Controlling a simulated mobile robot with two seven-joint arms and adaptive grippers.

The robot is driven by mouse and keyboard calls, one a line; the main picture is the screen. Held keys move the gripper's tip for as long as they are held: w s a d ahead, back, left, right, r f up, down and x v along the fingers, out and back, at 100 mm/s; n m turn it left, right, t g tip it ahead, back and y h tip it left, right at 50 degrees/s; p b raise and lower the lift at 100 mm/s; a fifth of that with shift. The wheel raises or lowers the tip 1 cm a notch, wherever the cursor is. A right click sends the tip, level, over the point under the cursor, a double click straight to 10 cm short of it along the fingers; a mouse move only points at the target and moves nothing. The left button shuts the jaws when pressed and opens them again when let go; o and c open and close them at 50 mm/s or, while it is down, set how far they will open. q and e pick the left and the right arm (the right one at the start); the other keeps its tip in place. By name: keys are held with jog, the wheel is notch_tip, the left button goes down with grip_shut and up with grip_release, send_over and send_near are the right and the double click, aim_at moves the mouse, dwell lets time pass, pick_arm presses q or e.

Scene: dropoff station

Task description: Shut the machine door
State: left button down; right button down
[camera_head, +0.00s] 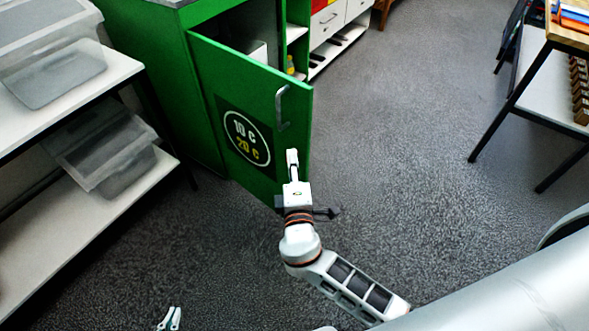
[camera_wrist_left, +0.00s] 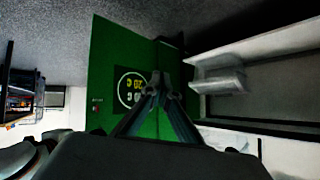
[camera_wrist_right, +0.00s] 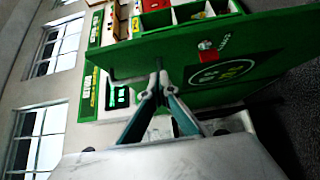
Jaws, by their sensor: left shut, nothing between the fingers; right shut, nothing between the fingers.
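The green machine door (camera_head: 205,70) stands open, swung out from the green machine (camera_head: 165,65). It bears a round "10 C / 20 C" sign (camera_head: 247,138) and a grey handle (camera_head: 281,108) near its free edge. My right gripper (camera_head: 292,156) is shut and empty, in front of the door below the handle in the head view; I cannot tell whether it touches. The right wrist view shows its tips (camera_wrist_right: 157,80) beside the door (camera_wrist_right: 262,38). My left gripper (camera_head: 172,318) is shut and empty, low at the picture's bottom, apart from the door. The left wrist view shows the door (camera_wrist_left: 105,65) beyond its tips (camera_wrist_left: 160,80).
A white shelf rack (camera_head: 150,180) with clear bins (camera_head: 50,75) stands left of the machine. White drawers (camera_head: 328,25) stand behind the door. A table (camera_head: 567,35) with dark legs is at the right. The grey floor (camera_head: 400,110) between is clear.

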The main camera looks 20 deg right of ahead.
aim_at(300, 130)
jog(key=shift+w+d, duration=0.7)
jog(key=shift+w, duration=0.3)
jog(key=shift+w+d, duration=0.75)
jog(key=shift+w, duration=0.2)
jog(key=shift+w+d, duration=0.7)
jog(key=shift+w, duration=0.3)
jog(key=shift+f, duration=0.1)
